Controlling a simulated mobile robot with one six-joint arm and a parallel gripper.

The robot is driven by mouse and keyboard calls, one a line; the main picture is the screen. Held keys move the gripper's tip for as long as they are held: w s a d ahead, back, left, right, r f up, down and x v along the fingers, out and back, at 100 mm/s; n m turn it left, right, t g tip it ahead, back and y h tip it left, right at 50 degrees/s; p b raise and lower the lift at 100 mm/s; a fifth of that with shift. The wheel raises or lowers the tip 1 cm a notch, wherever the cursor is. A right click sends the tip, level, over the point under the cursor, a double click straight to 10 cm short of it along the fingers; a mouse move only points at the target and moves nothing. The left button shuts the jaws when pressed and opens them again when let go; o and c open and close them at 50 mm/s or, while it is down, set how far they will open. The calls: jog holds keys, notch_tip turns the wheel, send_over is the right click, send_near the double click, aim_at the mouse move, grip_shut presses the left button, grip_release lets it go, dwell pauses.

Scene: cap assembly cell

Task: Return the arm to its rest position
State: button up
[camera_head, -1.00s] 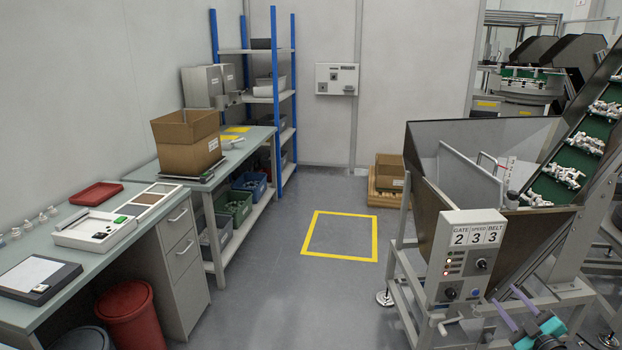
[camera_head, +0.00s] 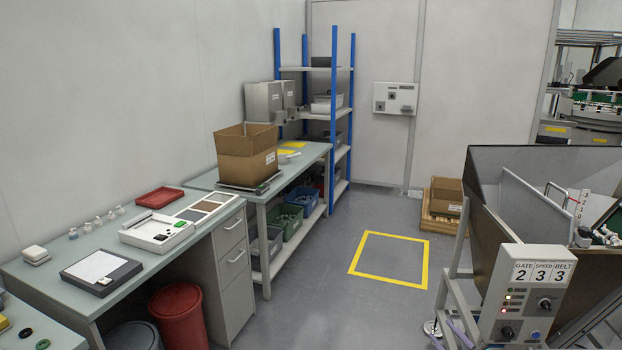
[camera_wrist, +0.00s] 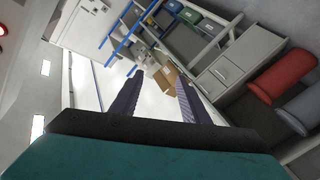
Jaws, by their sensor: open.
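My gripper shows in the wrist view (camera_wrist: 157,88) with its two purple fingers spread apart and nothing between them. Beyond the gap the wrist view shows the far cardboard box and the white wall, tilted. In the head view only the purple fingertips (camera_head: 449,336) show at the bottom edge, in front of the hopper's stand. The rest of the gripper and arm is out of that view.
The hopper (camera_head: 520,195) and its control panel (camera_head: 537,292), reading 2 3 3, stand at right. Floor inside the yellow square (camera_head: 390,262) is clear.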

jog(key=a+f+m+g+h, duration=0.4)
jog(key=a+f+m, duration=0.2)
jog(key=a+f, duration=1.1)
jog(key=s+a+f+m+g+h, duration=0.25)
jog(key=s+f+g, duration=0.35)
jog(key=s+f, duration=0.65)
jog(key=s+a+f+g+y, duration=0.1)
jog(key=s+g, duration=0.5)
jog(key=s, duration=0.7)
jog(key=s+a+f+m+g+y, duration=0.1)
jog(key=s+a+f+g, duration=0.2)
jog(key=s, duration=0.9)
jog(key=a+g, duration=0.1)
jog(key=g, duration=0.2)
jog(key=shift+s+a+g, duration=0.25)
jog(key=shift+s+g, duration=0.05)
jog(key=shift+s, duration=0.05)
jog(key=shift+y, duration=0.25)
